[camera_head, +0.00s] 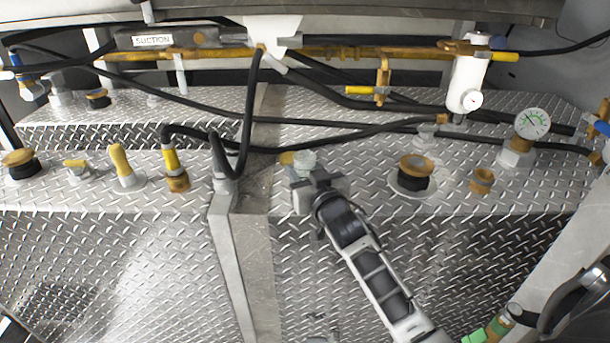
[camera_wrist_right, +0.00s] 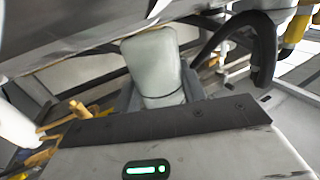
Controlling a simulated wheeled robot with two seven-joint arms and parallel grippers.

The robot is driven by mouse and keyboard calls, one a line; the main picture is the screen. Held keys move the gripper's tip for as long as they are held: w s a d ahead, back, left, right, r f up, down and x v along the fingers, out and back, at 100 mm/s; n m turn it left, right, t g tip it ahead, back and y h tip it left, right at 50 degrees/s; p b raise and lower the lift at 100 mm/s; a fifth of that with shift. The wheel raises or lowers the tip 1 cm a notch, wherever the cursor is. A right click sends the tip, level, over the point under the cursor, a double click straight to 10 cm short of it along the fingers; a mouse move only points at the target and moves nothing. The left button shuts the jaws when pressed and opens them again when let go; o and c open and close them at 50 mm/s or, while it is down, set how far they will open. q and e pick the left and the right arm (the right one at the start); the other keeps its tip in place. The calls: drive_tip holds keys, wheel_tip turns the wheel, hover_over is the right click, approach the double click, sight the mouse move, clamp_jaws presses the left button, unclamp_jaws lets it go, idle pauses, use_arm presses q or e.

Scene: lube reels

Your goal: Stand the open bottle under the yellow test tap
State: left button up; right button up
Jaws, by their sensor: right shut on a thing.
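My right gripper (camera_head: 304,178) is shut on a pale, translucent bottle (camera_head: 304,160) at the deck's front edge, just right of the central post. In the right wrist view the bottle (camera_wrist_right: 156,65) stands between the fingers, slightly tilted in the picture; its mouth cannot be made out. A small yellow-orange piece (camera_head: 287,158) shows just left of the bottle. A brass tap with a yellow lever (camera_head: 368,90) hangs from the rear pipe, up and right of the bottle. Several fittings are yellow, so I cannot be sure which is the test tap. My left gripper is not in view.
Black hoses (camera_head: 330,142) cross behind and above the bottle. A brass-capped filler (camera_head: 415,172) and a pressure gauge (camera_head: 532,123) stand to the right. The tread-plate deck (camera_head: 350,178) is bare between bottle and filler.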

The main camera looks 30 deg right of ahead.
drive_tip(key=shift+f, duration=0.5)
drive_tip(key=shift+f, duration=0.1)
drive_tip(key=shift+f, duration=0.15)
drive_tip(key=o, duration=1)
